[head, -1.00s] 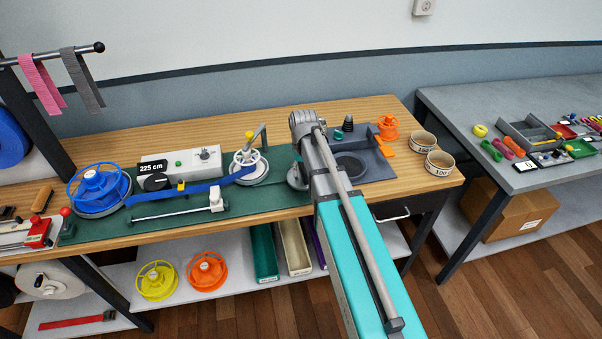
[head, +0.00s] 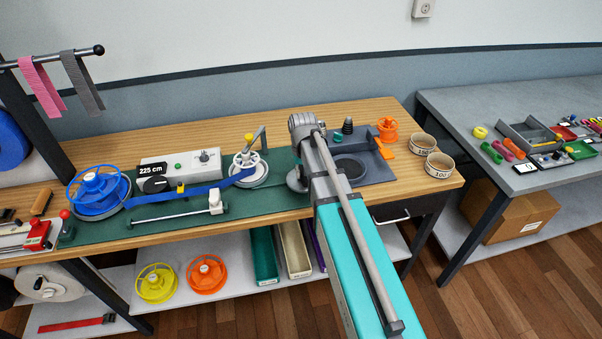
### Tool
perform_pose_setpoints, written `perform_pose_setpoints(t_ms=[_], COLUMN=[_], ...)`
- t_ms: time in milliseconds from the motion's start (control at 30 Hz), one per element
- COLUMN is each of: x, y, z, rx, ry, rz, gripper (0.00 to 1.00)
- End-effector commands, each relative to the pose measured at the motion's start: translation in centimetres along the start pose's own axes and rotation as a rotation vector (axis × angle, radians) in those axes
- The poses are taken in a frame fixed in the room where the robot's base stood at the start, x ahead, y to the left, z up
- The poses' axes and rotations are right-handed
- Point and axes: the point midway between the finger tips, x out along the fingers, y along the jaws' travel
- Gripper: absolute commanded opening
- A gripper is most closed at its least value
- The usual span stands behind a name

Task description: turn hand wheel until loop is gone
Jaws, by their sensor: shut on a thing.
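The white hand wheel (head: 249,163) with a yellow knob (head: 249,138) stands on the green mat, left of my arm. A blue strap (head: 205,188) runs from the blue spool (head: 98,188) past a small yellow-topped part to the wheel. I cannot make out a distinct loop in it. A counter label (head: 151,169) reads 225 cm. My arm reaches in from the lower right, over the bench to the right of the wheel. My gripper is not visible; the arm may hide it.
A metal rod (head: 180,213) lies in front of the strap. Yellow and orange spools (head: 206,273) sit on the lower shelf.

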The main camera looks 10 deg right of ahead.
Motion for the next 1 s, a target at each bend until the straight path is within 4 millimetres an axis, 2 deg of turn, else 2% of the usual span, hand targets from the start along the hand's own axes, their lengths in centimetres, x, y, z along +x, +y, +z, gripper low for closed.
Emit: perform_pose_setpoints(t_ms=[467, 1000], x=[0.01, 0.01], y=[0.08, 0.15], z=[0.02, 0.03], rx=[0.125, 0.489], ry=[-0.001, -0.002], rz=[-0.006, -0.004], gripper=[0.00, 0.00])
